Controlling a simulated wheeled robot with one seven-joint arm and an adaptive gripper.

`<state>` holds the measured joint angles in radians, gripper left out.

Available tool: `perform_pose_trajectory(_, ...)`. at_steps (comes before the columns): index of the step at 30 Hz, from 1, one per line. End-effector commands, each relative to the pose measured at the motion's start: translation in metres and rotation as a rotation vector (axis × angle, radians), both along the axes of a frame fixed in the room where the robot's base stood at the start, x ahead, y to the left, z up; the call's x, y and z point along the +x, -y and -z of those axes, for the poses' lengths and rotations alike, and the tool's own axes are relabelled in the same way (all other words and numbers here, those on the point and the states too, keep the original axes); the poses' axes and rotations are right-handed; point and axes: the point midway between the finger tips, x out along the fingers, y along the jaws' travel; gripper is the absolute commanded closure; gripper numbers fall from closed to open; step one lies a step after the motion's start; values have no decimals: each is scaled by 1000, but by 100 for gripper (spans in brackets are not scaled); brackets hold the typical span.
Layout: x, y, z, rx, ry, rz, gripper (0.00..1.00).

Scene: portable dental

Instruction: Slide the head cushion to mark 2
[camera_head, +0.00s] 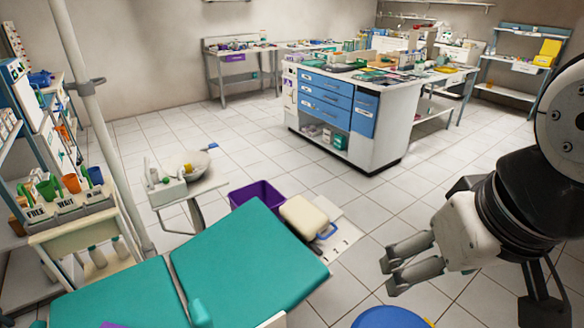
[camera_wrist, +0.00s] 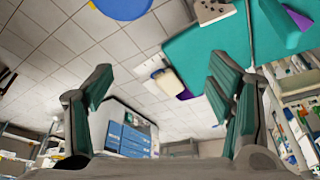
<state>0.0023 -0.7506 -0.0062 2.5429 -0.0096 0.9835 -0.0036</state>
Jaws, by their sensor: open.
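The head cushion (camera_head: 304,217) is a cream rounded block with a blue loop handle (camera_head: 327,231) on its right side. It sits at the far end of the teal dental chair (camera_head: 245,255), on a white plate (camera_head: 341,247) with small dark marks that are too small to read surely. In the wrist view the cushion (camera_wrist: 168,82) shows beyond the chair's edge. My gripper (camera_head: 388,276) is right of the chair, apart from the cushion, open and empty; its two fingers (camera_wrist: 162,100) stand wide apart in the wrist view.
A purple bin (camera_head: 257,194) stands behind the chair. A blue round seat (camera_head: 391,318) is at the bottom, below my gripper. A side stand with a basin (camera_head: 190,166) is at left. A blue-drawered cabinet (camera_head: 340,103) stands further back. Tiled floor between is clear.

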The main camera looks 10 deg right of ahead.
Motion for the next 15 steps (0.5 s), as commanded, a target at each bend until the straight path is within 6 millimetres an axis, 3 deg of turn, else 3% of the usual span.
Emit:
perform_pose_trajectory(11,0,0,0,0,0,0,28)
perform_pose_trajectory(15,11,5,4,-11,10,22,59)
